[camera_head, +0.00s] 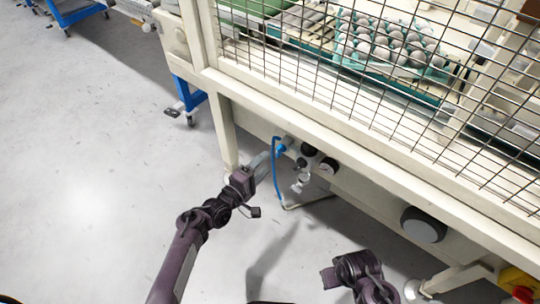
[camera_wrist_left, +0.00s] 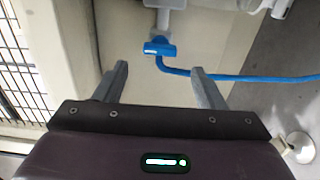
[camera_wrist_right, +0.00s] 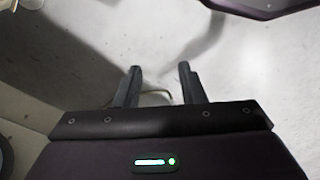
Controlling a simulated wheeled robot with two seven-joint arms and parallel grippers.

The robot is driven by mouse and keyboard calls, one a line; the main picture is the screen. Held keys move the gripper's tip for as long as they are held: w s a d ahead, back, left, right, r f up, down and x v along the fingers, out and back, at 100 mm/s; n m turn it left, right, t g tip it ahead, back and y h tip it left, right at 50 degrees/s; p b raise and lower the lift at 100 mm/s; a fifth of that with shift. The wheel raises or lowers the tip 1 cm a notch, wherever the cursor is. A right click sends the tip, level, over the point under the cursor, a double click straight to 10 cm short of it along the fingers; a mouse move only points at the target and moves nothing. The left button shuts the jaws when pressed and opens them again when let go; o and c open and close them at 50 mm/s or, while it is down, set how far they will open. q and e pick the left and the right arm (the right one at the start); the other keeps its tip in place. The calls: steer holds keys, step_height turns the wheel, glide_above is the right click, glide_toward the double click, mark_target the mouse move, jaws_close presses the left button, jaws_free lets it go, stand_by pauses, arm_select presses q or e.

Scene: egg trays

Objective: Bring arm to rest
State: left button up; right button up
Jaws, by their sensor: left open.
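My left gripper (camera_head: 268,158) reaches low in front of the pale machine frame, beside the blue hose. In the left wrist view its two fingers (camera_wrist_left: 158,70) are apart with nothing between them; a blue valve fitting (camera_wrist_left: 160,48) shows beyond the tips. My right arm (camera_head: 360,272) is folded low at the bottom of the head view, where its fingers cannot be made out. In the right wrist view the right gripper (camera_wrist_right: 160,70) has its fingers apart and empty, above grey floor. Eggs (camera_head: 385,42) sit in a teal tray behind the wire mesh.
The machine's pale lower beam (camera_head: 300,117) and wire mesh (camera_head: 330,70) lie close ahead. A blue hose (camera_head: 275,175) hangs near my left gripper, with dark round knobs (camera_head: 308,150) beside it. Open grey floor (camera_head: 90,190) lies to the left.

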arm_select(q)
steer(key=shift+v, duration=0.95)
arm_select(e)
steer(key=shift+d+f, duration=0.1)
steer(key=shift+f, duration=0.65)
arm_select(q)
steer(key=shift+f, duration=0.15)
